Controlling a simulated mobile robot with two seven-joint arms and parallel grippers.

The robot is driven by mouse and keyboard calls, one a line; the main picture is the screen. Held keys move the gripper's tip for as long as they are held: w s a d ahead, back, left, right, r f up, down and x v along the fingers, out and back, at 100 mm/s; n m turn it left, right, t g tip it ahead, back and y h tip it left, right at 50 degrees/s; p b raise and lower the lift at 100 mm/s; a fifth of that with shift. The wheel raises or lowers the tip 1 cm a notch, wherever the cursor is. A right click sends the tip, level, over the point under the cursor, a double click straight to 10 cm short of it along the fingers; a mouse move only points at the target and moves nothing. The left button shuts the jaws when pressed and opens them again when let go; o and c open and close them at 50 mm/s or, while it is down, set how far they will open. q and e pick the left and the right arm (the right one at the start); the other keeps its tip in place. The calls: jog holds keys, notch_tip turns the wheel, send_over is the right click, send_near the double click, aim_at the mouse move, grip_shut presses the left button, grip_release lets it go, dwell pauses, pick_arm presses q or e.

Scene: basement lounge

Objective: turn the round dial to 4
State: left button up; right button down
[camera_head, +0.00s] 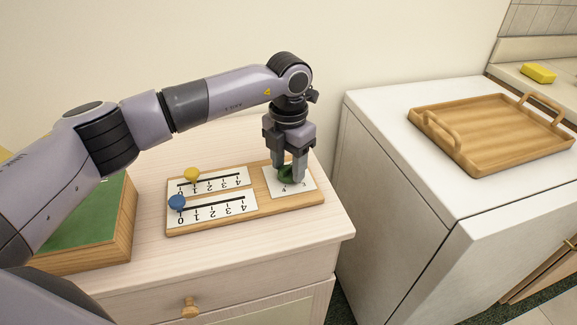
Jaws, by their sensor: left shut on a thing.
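The round dial (285,173) is dark green and sits on a white card at the right end of a wooden board (245,220). My left gripper (288,172) points down over the dial and is shut on it, with a finger on either side. The fingers hide most of the dial and its pointer, so I cannot tell its setting. Small marks on the card show in front of it. Left of the dial, the board has two numbered sliders, one with a yellow knob (192,174) and one with a blue knob (177,202). My right gripper is out of view.
The board lies on a pale wooden cabinet (320,236) with a round drawer knob. A green-topped wooden box (117,225) stands at the left. A white appliance (390,140) at the right bears a wooden tray (430,132). A yellow sponge (538,73) lies farther back.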

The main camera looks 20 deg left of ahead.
pick_arm(q)
jog(key=m+b, duration=0.1)
jog(key=m, duration=0.3)
jog(key=shift+m, duration=0.3)
jog(key=m+b, duration=0.1)
jog(key=m, duration=0.1)
jog(key=shift+m, duration=0.3)
jog(key=m+b, duration=0.1)
jog(key=m, duration=0.3)
jog(key=shift+m, duration=0.3)
jog(key=m, duration=0.3)
jog(key=shift+m, duration=0.3)
jog(key=m, duration=0.3)
jog(key=shift+m+b, duration=0.35)
jog(key=shift+m, duration=0.05)
jog(key=m, duration=0.3)
jog(key=shift+m, duration=0.3)
jog(key=m, duration=0.3)
jog(key=shift+m, duration=2.1)
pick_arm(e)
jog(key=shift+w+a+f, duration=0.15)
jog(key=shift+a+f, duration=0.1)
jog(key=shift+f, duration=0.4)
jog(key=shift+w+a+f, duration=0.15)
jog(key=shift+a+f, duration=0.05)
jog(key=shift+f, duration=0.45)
